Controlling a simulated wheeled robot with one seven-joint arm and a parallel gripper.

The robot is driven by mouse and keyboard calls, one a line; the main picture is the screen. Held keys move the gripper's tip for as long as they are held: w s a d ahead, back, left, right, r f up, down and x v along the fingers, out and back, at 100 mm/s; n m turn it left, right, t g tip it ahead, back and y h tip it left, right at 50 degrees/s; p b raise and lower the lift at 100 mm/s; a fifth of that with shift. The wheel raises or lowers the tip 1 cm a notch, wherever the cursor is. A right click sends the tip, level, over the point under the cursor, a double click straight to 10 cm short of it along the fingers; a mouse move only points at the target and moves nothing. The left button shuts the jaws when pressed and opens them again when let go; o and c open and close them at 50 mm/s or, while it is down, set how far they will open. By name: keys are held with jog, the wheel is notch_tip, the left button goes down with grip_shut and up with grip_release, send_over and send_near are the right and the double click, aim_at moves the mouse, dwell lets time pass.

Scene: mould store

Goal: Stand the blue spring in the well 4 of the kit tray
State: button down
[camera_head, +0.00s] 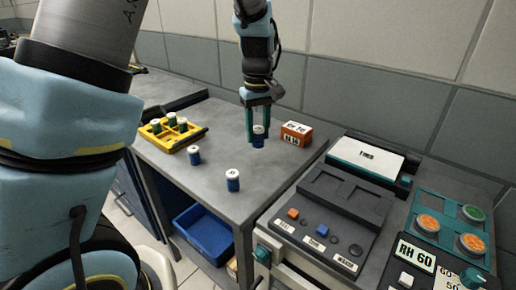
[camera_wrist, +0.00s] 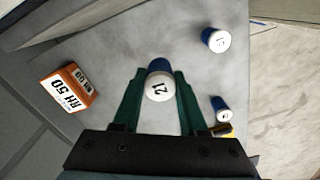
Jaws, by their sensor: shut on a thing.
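My gripper (camera_head: 258,122) is shut on a blue spring with a white numbered top (camera_head: 258,139). In the wrist view the blue spring (camera_wrist: 158,84) sits between the green fingers of my gripper (camera_wrist: 160,92), its numbered top facing the camera. It appears upright; I cannot tell whether it touches the table. The yellow kit tray (camera_head: 167,149) lies to the left on the same table, with several white-topped green pieces in its wells. A corner of the tray shows in the wrist view (camera_wrist: 227,130). Well numbers cannot be read.
Two other blue, white-topped pieces stand on the grey table, one beside the tray (camera_head: 194,156) and one near the front (camera_head: 232,181). An orange box marked RH 50 (camera_head: 296,134) stands right of my gripper. A blue bin (camera_head: 206,236) is below; a control console (camera_head: 332,210) stands at right.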

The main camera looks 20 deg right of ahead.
jog(key=shift+r, duration=0.55)
jog(key=shift+r+p, duration=0.5)
jog(key=shift+p, duration=0.1)
